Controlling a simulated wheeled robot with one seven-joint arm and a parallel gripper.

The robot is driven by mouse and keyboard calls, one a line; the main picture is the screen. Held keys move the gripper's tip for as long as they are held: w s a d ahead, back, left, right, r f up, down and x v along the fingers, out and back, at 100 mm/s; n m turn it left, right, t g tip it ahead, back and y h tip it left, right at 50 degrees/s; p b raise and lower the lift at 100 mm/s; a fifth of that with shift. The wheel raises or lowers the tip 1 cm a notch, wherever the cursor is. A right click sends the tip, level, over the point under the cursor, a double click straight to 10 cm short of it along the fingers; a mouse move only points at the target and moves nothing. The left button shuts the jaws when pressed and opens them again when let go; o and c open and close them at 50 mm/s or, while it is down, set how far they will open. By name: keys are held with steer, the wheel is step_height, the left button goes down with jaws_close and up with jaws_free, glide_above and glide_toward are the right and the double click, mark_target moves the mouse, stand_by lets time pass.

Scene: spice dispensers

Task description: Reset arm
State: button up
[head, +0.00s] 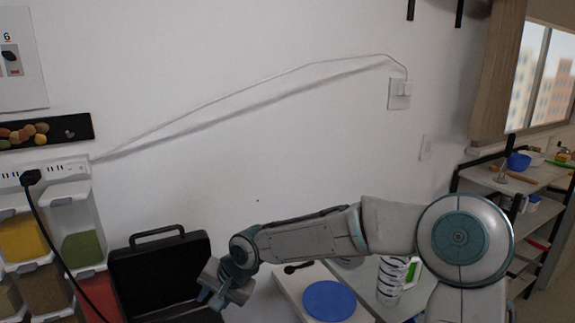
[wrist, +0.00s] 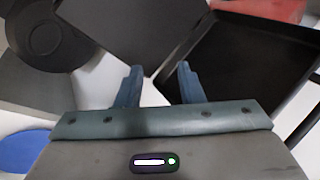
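My gripper (wrist: 158,82) shows two blue-grey fingers standing apart in the wrist view, with nothing held between them. In the head view my gripper (head: 222,290) is at the end of my extended arm, to the right of the open black case (head: 155,270). The black case also fills the upper right of the wrist view (wrist: 235,60). The fingers point toward a white surface and dark panels, and I cannot tell their distance.
Spice dispensers (head: 82,248) stand at the left with a power strip (head: 50,170) above. A shelf (head: 500,180) stands far right.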

steer(key=s+d+n+h, duration=0.1)
steer(key=s+d+h, duration=0.2)
steer(key=d, duration=0.6)
steer(key=s+d+n+h, duration=0.1)
steer(key=s+d+h, duration=0.15)
steer(key=d, duration=0.65)
steer(key=s+d+r, duration=0.3)
steer(key=s+d, duration=0.4)
steer(key=s+d+r+t, duration=0.1)
steer(key=s+d+r, duration=0.1)
steer(key=s+d, duration=0.5)
steer(key=shift+s+r, duration=0.2)
steer(key=shift+r, duration=0.2)
